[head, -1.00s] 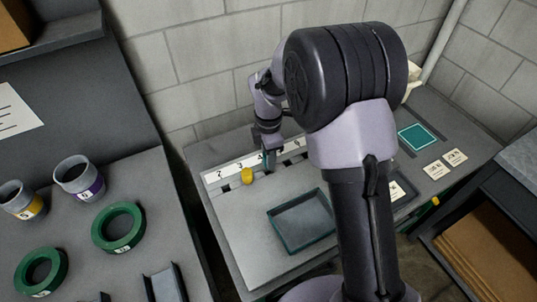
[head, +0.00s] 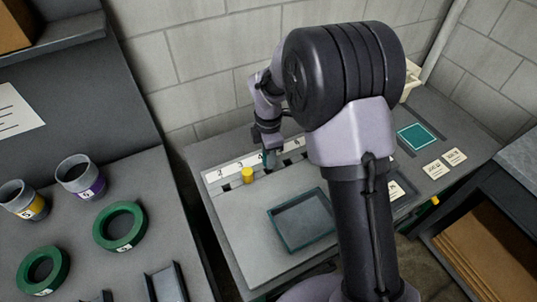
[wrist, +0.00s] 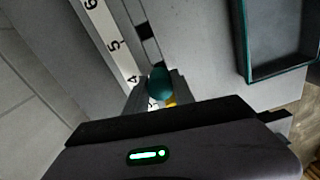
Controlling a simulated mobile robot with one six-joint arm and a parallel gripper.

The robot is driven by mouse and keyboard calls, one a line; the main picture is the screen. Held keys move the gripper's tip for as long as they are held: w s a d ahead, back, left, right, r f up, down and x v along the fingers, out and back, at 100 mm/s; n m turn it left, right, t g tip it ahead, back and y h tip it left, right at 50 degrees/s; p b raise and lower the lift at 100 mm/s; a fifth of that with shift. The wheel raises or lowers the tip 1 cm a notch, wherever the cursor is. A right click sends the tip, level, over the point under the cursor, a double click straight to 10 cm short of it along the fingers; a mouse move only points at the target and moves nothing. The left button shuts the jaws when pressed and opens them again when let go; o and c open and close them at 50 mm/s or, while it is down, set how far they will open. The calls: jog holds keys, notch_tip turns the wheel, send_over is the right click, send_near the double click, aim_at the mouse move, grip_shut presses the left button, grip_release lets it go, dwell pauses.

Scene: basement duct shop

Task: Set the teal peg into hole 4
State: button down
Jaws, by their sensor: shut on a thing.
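The teal peg (wrist: 160,83) is upright between the fingers of my gripper (wrist: 158,92), which is shut on it. In the wrist view the peg is beside the number 4 on the white number strip (wrist: 104,28). Its lower end and hole 4 are hidden, so I cannot tell whether it is in the hole. In the head view the peg (head: 270,160) shows below my gripper (head: 268,152) at the slotted rail. A dark open hole (wrist: 146,32) shows beside the number 5.
A yellow peg (head: 247,175) stands at the rail near number 3, close to my gripper. A teal-rimmed tray (head: 272,226) lies in front of the rail. The grey worktop (head: 240,235) left of the tray is clear. The block wall (head: 210,80) is close behind.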

jog(key=shift+f+b, duration=1.1)
jog(key=shift+f, duration=1)
jog(key=c, duration=1)
grip_release()
jog(key=shift+r, duration=0.1)
notch_tip(320, 180, up, 17)
jog(key=p, duration=0.6)
jog(key=shift+r, duration=0.2)
